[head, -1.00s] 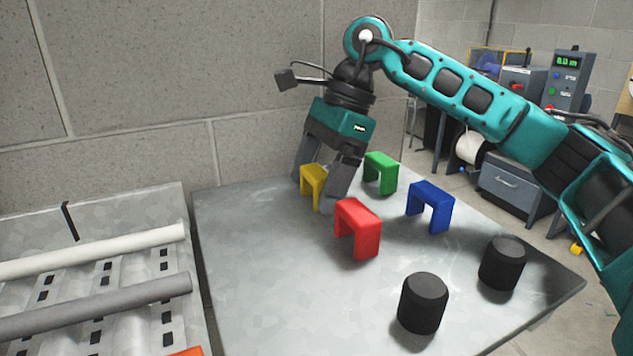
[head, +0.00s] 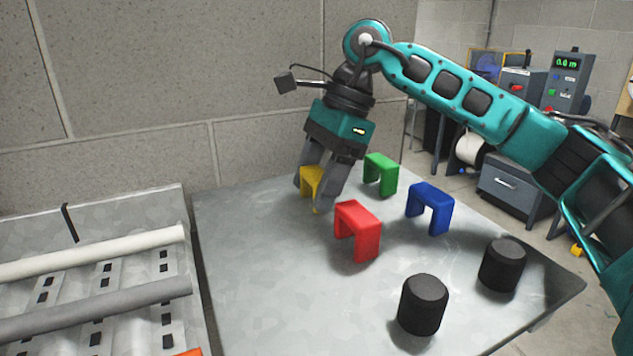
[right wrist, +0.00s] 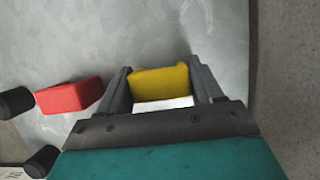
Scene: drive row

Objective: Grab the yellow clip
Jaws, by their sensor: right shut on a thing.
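The yellow clip (head: 310,181) stands on the grey table near its back left, partly hidden by my right gripper (head: 314,198). In the right wrist view the clip (right wrist: 160,82) sits between the two fingers (right wrist: 162,90), which are shut on it from both sides. The clip appears to be still on the tabletop, though its feet are mostly hidden. My left gripper is not in view.
A red clip (head: 358,230) stands close in front of my right gripper, with green (head: 381,174) and blue (head: 430,206) clips to the right. Two black cylinders (head: 423,303) (head: 502,264) stand nearer. A roller conveyor (head: 95,301) is at the left. The table's (head: 270,290) front left is clear.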

